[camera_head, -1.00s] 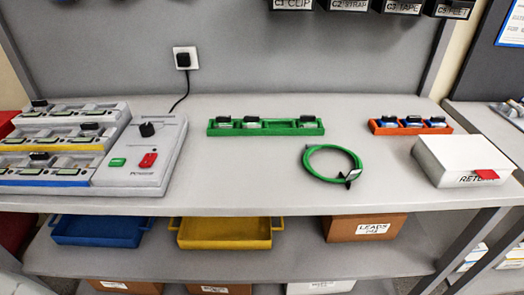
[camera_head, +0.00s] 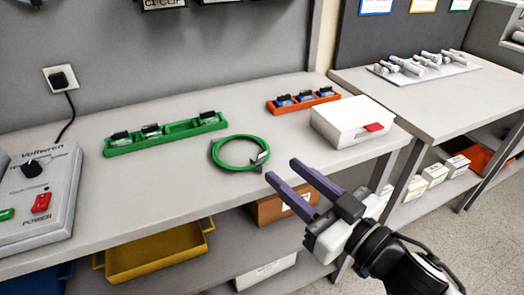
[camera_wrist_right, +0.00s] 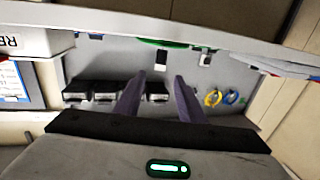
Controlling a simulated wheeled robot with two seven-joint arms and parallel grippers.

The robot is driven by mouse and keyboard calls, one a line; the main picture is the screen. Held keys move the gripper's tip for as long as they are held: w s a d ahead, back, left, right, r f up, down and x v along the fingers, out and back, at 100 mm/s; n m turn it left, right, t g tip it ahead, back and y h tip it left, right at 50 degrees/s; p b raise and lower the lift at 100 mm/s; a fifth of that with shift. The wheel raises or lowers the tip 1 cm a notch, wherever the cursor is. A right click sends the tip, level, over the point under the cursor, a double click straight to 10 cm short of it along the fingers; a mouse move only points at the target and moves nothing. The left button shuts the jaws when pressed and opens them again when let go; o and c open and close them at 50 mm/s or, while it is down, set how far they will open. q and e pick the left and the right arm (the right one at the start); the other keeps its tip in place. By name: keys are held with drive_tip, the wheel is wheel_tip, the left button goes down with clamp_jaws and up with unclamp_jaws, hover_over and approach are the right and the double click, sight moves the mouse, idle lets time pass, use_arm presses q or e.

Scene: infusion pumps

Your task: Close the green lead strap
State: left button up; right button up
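The green lead (camera_head: 238,151) lies coiled in a ring on the grey table, near the front edge. Its dark strap with a pale tag (camera_head: 260,157) sits on the ring's right side; whether the strap is open or closed is too small to tell. My right gripper (camera_head: 283,175) is in front of the table edge, right of and nearer than the lead, with its two purple fingers apart and nothing between them. In the right wrist view the same fingers (camera_wrist_right: 155,85) show open and empty, and a bit of green shows at the table edge above them. My left gripper is not in view.
A green tray (camera_head: 165,135) with several devices and an orange tray (camera_head: 302,100) stand behind the lead. A white return box (camera_head: 352,121) stands to its right. A charger with a red power switch (camera_head: 41,203) is at the left. The table edge lies between gripper and lead.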

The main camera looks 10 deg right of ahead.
sight(263, 154)
drive_tip(key=x, duration=0.8)
drive_tip(key=shift+w+a+p, duration=0.15)
drive_tip(key=shift+w+p, duration=0.05)
drive_tip(key=shift+p, duration=0.15)
clamp_jaws()
